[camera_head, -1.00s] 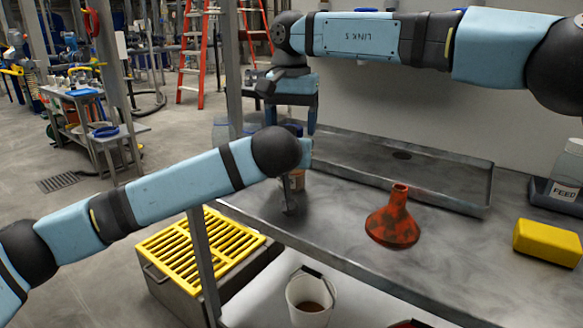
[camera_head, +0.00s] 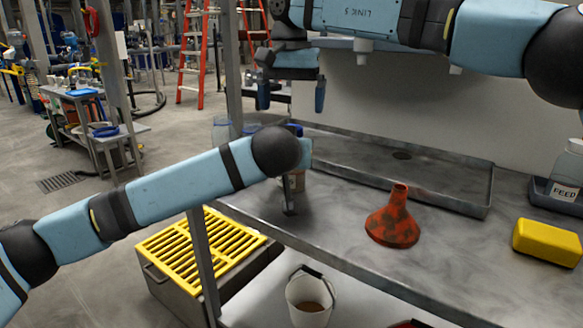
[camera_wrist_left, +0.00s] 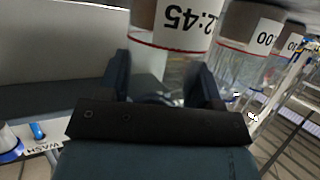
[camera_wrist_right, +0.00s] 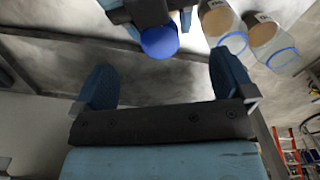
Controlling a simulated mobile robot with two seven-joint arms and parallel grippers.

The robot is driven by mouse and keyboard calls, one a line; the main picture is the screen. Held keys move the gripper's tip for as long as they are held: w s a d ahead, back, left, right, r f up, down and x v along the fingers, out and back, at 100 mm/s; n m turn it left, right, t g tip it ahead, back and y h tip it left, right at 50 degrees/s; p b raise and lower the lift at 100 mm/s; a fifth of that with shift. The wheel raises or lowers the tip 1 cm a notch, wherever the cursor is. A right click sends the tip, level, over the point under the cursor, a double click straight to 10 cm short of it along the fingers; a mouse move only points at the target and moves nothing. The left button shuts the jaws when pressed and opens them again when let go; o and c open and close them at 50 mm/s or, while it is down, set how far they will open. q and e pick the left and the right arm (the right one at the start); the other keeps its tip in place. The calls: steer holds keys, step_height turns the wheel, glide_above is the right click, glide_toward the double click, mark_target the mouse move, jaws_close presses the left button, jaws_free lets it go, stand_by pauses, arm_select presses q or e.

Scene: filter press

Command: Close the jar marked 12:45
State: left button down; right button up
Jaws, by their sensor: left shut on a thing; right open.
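The jar marked 12:45 (camera_wrist_left: 172,25) stands between the fingers of my left gripper (camera_wrist_left: 162,82), which is shut on it; the label reads partly, as "2:45". In the head view the jar (camera_head: 297,182) is mostly hidden behind my left wrist. A round blue lid (camera_wrist_right: 159,42) shows at the top of the held jar in the right wrist view; I cannot tell whether it is seated. My right gripper (camera_head: 291,97) is open and empty, above the jar with its fingers pointing down. Its spread fingers also show in the right wrist view (camera_wrist_right: 163,82).
Other jars (camera_wrist_left: 240,45) stand close beside the held one. A red funnel (camera_head: 393,222), a yellow sponge (camera_head: 547,242) and a FEED bottle (camera_head: 567,170) are to the right. A shallow metal tray (camera_head: 455,200) lies along the wall. A bucket (camera_head: 310,300) is below the bench edge.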

step_height(320, 180, up, 12)
steer(key=shift+f, duration=0.15)
stand_by(0.3)
arm_select(q)
steer(key=shift+c, duration=1.1)
jaws_free()
steer(key=p+v, duration=0.4)
steer(key=v, duration=0.9)
steer(key=shift+s+r+p, duration=0.15)
steer(key=shift+s+p, duration=0.2)
arm_select(e)
steer(key=shift+r, duration=2.4)
arm_select(q)
steer(key=shift+a, duration=0.1)
